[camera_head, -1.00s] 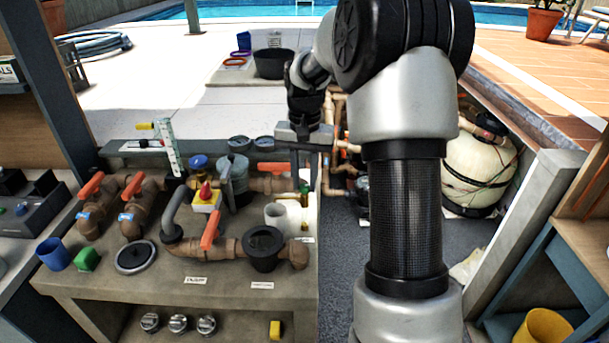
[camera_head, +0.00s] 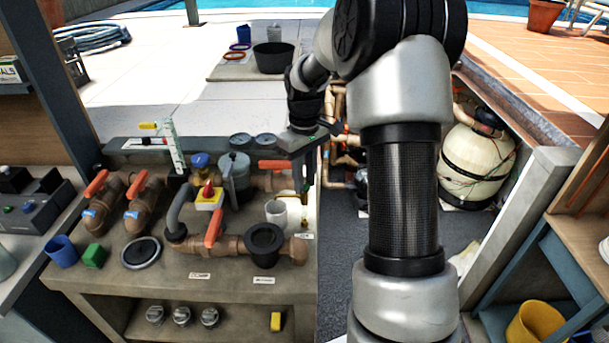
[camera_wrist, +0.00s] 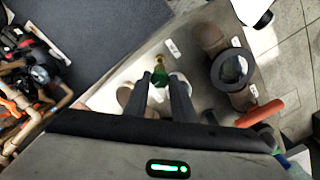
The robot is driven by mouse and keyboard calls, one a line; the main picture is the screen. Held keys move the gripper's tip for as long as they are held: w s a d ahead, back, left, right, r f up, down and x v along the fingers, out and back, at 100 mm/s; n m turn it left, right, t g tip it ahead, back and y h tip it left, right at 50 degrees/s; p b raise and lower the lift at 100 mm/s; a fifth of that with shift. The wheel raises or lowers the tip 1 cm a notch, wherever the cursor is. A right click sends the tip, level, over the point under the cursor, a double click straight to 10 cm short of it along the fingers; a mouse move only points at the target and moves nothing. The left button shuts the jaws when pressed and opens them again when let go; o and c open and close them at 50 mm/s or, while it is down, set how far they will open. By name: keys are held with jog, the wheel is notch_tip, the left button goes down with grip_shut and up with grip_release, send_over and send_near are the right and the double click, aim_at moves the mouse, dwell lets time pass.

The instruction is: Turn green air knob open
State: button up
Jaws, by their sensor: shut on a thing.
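The green air knob (camera_wrist: 160,77) shows in the wrist view between my fingertips, with a brass fitting (camera_wrist: 159,60) just beyond it. My gripper (camera_wrist: 161,84) is shut on the knob, one finger on each side. In the head view my gripper (camera_head: 304,188) points down at the right end of the workbench, beside a white cup-like pipe piece (camera_head: 278,211). The knob is small and mostly hidden by the fingers there. Its open or closed position cannot be told.
A brown pipe with an orange-handled valve (camera_head: 214,229) and a black-rimmed strainer pot (camera_head: 264,242) lies left of my gripper. A concrete-coloured bench (camera_head: 180,275) carries these. The pit floor (camera_head: 340,262) is open to the right.

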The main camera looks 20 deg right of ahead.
jog(key=shift+w+r+n+p, duration=0.1)
jog(key=shift+n+p, duration=0.45)
jog(key=shift+n, duration=1.55)
jog(key=o, duration=1.1)
jog(key=shift+c, duration=0.2)
notch_tip(320, 180, up, 17)
jog(key=shift+r, duration=0.15)
